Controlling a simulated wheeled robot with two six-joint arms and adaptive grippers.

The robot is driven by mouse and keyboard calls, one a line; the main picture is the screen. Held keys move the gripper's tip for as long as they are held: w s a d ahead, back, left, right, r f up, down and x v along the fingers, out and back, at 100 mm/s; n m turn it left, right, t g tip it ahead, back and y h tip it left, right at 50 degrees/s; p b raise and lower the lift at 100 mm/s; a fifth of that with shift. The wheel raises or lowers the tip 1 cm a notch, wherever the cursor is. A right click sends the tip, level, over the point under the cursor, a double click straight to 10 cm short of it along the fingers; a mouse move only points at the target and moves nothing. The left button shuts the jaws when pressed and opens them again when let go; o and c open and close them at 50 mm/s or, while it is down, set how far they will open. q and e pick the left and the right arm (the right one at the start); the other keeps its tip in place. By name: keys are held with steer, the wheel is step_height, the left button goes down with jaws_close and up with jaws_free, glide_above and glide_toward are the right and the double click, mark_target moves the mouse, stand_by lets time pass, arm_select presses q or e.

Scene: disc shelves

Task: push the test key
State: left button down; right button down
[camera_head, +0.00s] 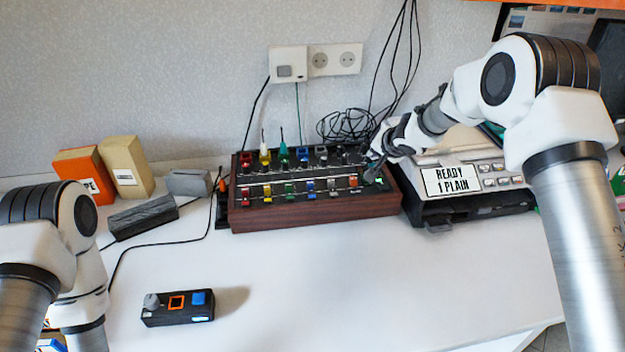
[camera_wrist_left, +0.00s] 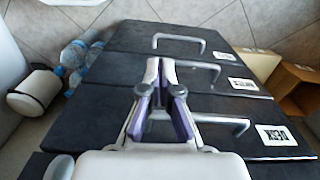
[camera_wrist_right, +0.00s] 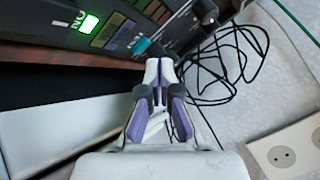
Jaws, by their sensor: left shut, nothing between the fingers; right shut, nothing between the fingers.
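A wood-sided control panel (camera_head: 315,208) with rows of coloured keys and plugs stands on the white table. A small dark box (camera_head: 178,318) with a grey knob, an orange-framed square and a blue button (camera_head: 198,298) lies in front. I cannot read which key is the test key. My right gripper (camera_head: 372,174) is shut and empty at the panel's right end. In the right wrist view its fingertips (camera_wrist_right: 160,62) are close to a teal key (camera_wrist_right: 141,46); contact is unclear. My left gripper (camera_wrist_left: 161,62) is shut and empty over dark drawers; the head view does not show its fingers.
A printer-like device with a display (camera_head: 451,180) reading "READY 1 PLAIN" stands right of the panel. Orange (camera_head: 85,175) and tan (camera_head: 126,167) boxes and a dark block (camera_head: 143,217) are at left. Cables hang behind the panel.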

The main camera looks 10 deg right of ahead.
steer(key=shift+f, duration=0.1)
step_height(320, 180, up, 6)
steer(key=p, duration=0.7)
